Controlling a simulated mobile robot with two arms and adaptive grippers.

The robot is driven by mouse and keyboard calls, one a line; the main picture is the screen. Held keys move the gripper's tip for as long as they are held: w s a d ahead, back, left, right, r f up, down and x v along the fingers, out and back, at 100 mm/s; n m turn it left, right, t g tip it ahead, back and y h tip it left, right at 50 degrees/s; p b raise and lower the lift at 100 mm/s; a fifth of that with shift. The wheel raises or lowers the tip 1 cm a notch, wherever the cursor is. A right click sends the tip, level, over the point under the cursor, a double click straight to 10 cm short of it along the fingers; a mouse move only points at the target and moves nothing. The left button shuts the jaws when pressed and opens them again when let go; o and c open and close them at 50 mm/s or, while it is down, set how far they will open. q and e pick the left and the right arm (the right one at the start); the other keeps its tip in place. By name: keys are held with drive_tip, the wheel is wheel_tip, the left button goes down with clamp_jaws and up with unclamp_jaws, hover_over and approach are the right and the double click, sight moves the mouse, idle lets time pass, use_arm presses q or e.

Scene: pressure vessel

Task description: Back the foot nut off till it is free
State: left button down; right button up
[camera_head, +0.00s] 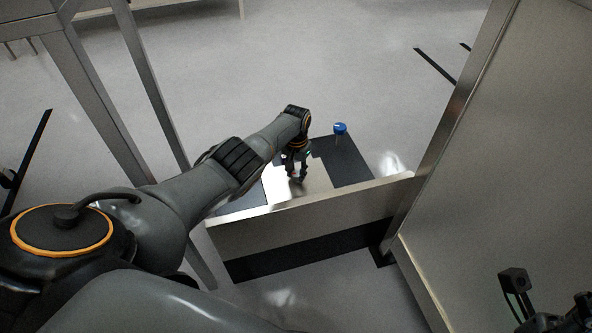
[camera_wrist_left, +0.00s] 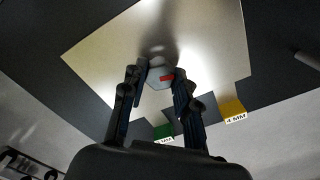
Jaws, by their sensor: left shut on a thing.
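In the head view, my left gripper (camera_head: 298,178) points down at a bright plate behind a low metal rail, and the nut is too small to make out there. What the nut sits on is partly hidden by the nut and fingers. My right gripper (camera_head: 549,292) shows only as two dark fingertips at the lower right, apart and empty.
A low metal rail (camera_head: 310,220) runs in front of the plate. A large metal panel (camera_head: 500,170) stands at the right. A blue-topped piece (camera_head: 340,128) stands beyond the plate. Yellow (camera_wrist_left: 232,108) and green (camera_wrist_left: 163,131) labelled blocks lie near the left gripper.

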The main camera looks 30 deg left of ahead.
sight(296, 174)
use_arm(q)
drive_tip(key=shift+n, duration=0.5)
drive_tip(key=c, duration=1)
unclamp_jaws()
wheel_tip(296, 174, up, 12)
idle(0.3)
